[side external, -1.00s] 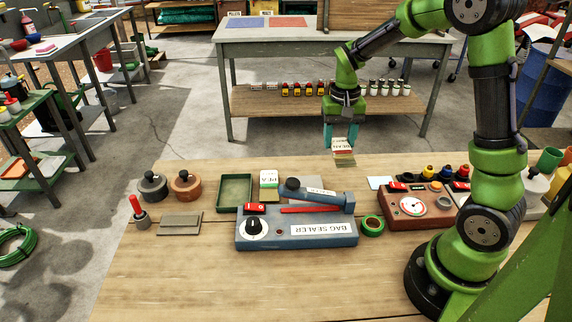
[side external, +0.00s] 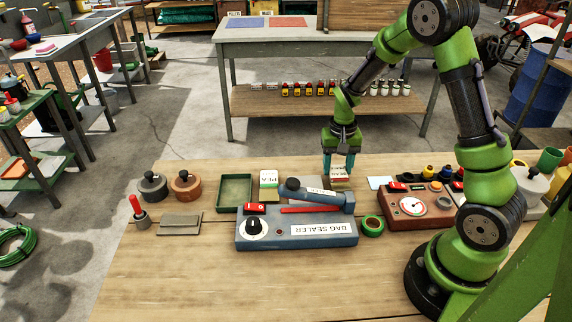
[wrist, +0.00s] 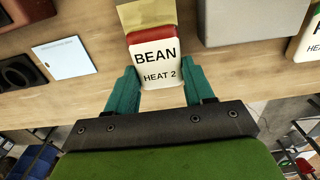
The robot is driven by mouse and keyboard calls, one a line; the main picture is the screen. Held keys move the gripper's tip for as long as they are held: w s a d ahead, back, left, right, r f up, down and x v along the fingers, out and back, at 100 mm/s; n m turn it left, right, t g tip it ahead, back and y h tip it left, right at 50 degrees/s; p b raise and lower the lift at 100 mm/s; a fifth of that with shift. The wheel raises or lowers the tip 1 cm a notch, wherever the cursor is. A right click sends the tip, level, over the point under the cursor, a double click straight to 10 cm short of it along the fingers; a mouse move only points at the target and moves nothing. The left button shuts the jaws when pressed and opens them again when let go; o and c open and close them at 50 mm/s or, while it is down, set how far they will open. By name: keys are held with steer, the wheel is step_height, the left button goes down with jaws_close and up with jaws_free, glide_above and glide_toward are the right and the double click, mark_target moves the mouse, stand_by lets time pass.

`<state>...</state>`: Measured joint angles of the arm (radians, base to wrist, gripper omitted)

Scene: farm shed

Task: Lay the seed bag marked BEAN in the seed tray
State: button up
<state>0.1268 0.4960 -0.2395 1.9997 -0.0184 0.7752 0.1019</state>
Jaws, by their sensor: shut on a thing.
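The BEAN seed bag (side external: 340,173) has a white label reading "BEAN HEAT 2", a red band and a tan end; it shows large in the wrist view (wrist: 155,62). My gripper (side external: 339,170) is shut on it, with its teal fingers on both sides of the label end in the wrist view (wrist: 160,90). The bag is low at the far edge of the bench; I cannot tell whether it touches the wood. The seed tray (side external: 234,207), shallow, dark green and empty, lies further left, beyond the bag sealer.
A PEA bag (side external: 269,180) lies between the tray and my gripper. The blue bag sealer (side external: 297,232) with its raised arm stands in front. Green tape (side external: 372,225), a pale card (side external: 380,183) and a gauge box (side external: 415,208) are to the right.

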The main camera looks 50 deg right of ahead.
steer(key=shift+f, duration=0.45)
steer(key=shift+f, duration=0.2)
steer(key=o, duration=0.8)
steer(key=shift+r, duration=0.1)
